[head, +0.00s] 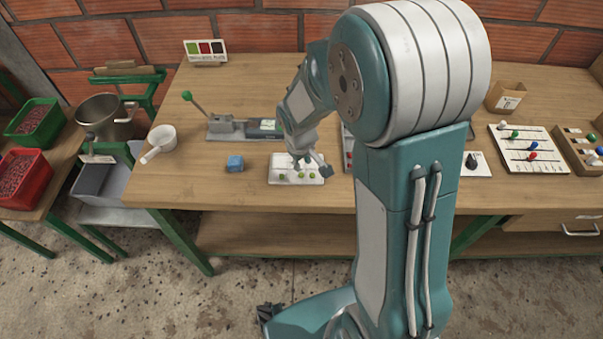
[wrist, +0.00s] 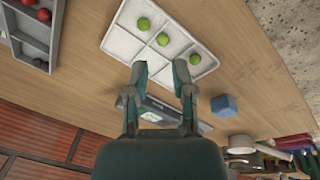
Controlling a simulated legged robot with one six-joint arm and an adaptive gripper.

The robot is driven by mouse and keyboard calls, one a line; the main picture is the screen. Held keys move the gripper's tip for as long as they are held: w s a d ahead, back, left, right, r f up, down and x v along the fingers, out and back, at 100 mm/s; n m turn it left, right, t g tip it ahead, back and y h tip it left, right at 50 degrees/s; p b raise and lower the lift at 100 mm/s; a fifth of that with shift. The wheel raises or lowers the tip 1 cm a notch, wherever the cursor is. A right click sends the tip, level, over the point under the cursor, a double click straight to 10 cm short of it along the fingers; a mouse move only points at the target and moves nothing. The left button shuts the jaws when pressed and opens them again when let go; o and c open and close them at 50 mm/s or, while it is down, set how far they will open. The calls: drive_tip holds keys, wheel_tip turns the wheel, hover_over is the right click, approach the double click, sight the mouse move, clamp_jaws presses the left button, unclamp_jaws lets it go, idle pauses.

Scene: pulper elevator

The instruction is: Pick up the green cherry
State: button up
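Three green cherries show in the wrist view: one at the upper left (wrist: 144,23), one in the middle (wrist: 163,39) and one at the right (wrist: 195,58). They lie in a white compartmented tray (wrist: 117,42), which sits on the wooden bench and also shows in the head view (head: 274,181). My gripper (wrist: 160,69) is open, with nothing between its fingers. In the wrist view its fingertips are at the tray's lower edge, just short of the middle and right cherries. In the head view my gripper (head: 310,166) is over the tray; its exact height cannot be told.
A blue cube (head: 235,163) stands left of the tray. A lever device (head: 223,126) is behind it. A grey tray with red cherries (wrist: 34,37) is at the wrist view's upper left. A white scoop (head: 162,138) lies farther left. Bare bench lies around the cube.

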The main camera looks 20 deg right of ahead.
sight(301, 174)
drive_tip(key=shift+w+f, duration=0.1)
drive_tip(key=shift+f, duration=0.6)
drive_tip(key=f, duration=0.3)
drive_tip(key=w+f, duration=0.1)
drive_tip(key=shift+a+f, duration=0.15)
drive_tip(key=shift+a, duration=0.15)
drive_tip(key=shift+d+f, duration=0.1)
drive_tip(key=shift+f, duration=0.1)
drive_tip(key=shift+d, duration=0.25)
drive_tip(key=shift+a, duration=0.1)
drive_tip(key=c, duration=0.3)
